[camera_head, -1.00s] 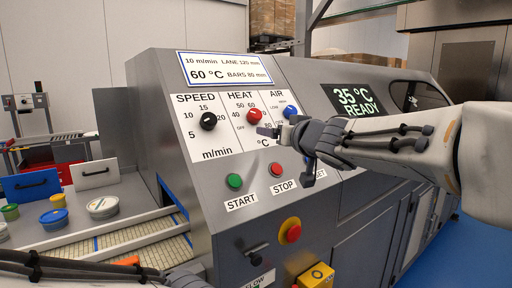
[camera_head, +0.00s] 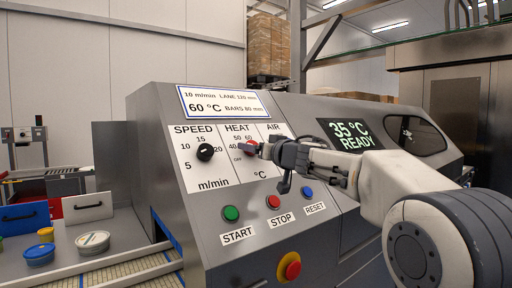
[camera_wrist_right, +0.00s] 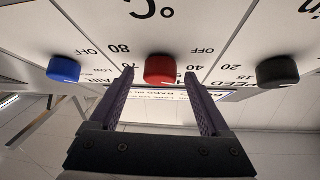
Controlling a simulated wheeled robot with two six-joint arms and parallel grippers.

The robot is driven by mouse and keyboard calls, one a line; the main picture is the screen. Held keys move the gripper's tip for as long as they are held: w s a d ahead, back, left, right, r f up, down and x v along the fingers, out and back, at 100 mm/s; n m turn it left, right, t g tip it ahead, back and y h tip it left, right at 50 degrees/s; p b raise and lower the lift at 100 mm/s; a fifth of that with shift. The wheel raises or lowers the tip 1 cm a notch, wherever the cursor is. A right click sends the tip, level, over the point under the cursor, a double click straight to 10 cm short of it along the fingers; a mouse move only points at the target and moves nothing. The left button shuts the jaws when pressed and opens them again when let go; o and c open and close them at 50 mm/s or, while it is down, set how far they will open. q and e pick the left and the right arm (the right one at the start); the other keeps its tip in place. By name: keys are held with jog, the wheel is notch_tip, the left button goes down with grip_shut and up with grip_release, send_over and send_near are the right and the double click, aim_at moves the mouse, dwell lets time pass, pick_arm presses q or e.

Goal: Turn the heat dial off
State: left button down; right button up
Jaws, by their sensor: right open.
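The red heat dial (camera_head: 250,147) sits under the HEAT label on the sloped panel, partly hidden by my right gripper (camera_head: 264,150). In the right wrist view the red dial (camera_wrist_right: 160,69) lies between the two fingertips of my right gripper (camera_wrist_right: 160,78). The fingers are apart, with a gap on each side of the dial. The display above the dials (camera_head: 222,101) reads 60 °C, and the dark screen (camera_head: 351,135) reads 35 °C READY. My left gripper is not in the head view.
The black speed dial (camera_head: 205,152) is left of the heat dial. The blue air dial (camera_wrist_right: 64,69) shows in the wrist view, beside a finger. Green start (camera_head: 231,213), red stop (camera_head: 273,202) and blue reset buttons (camera_head: 307,192) are below. A red-and-yellow emergency button (camera_head: 289,267) is lower.

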jog(key=shift+w+a, duration=0.15)
jog(key=shift+w, duration=0.05)
grip_shut()
jog(key=shift+r+n+g+y+p, duration=0.1)
jog(key=shift+n+g+y+p, duration=0.2)
jog(key=shift+n+y+p, duration=0.25)
jog(key=n+g+y+p, duration=0.1)
jog(key=n+p, duration=0.2)
jog(key=p, duration=0.1)
jog(key=n+g+y+p, duration=0.2)
jog(key=n+p, duration=0.1)
jog(key=p, duration=0.2)
jog(key=d+n+g+y+p, duration=0.1)
jog(key=n+g+p, duration=0.1)
jog(key=n+p, duration=0.2)
jog(key=shift+w+r, duration=0.25)
jog(key=shift+w, duration=0.1)
jog(key=shift+f+n+g+y+p, duration=0.2)
jog(key=shift+n+g+y+p, duration=0.15)
jog(key=shift+n+g+p, duration=0.65)
jog(key=shift+m+t, duration=0.25)
jog(key=shift+t, duration=0.05)
grip_release()
jog(key=shift+a, duration=0.1)
